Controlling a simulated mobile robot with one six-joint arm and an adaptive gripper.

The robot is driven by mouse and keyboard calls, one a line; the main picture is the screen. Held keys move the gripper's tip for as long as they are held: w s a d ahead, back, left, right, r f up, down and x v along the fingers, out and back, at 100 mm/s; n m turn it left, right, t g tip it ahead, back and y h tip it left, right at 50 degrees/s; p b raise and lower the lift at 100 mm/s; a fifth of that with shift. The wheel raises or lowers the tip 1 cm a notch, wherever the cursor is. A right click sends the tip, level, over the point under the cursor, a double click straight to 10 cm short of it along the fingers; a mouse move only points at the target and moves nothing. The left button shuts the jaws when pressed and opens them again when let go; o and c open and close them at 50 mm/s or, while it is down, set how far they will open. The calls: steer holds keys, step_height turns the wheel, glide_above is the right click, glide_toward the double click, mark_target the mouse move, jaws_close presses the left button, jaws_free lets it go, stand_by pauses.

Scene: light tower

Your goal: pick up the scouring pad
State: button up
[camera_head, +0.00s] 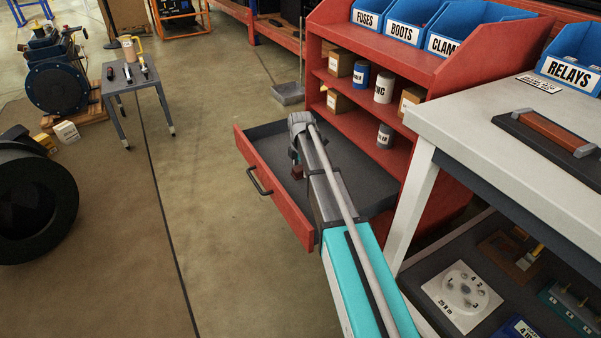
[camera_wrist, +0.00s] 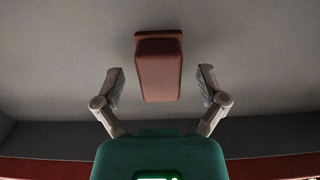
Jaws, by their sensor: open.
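A reddish-brown block (camera_wrist: 158,72), which looks like the scouring pad, lies on the grey floor of the open drawer. In the wrist view it sits centred between the two fingers of my gripper (camera_wrist: 162,74), with a gap on each side. My gripper is open and holds nothing. In the head view my gripper (camera_head: 295,157) is low inside the drawer, mostly hidden by my arm. A small reddish part of the block (camera_head: 296,172) shows beside it.
The red drawer (camera_head: 272,190) is pulled out from a red shelf unit (camera_head: 360,40) holding boxes and cans. Its walls surround my gripper. A white-topped workbench (camera_head: 470,105) stands at right.

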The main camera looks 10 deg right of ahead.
mark_target(301, 168)
jaws_close()
stand_by(0.3)
steer(key=shift+r, duration=0.2)
step_height(301, 168, up, 3)
steer(key=p, duration=0.3)
steer(key=s+r+p, duration=0.9)
steer(key=s+p, duration=0.1)
steer(key=s, duration=0.4)
steer(key=shift+r, duration=0.35)
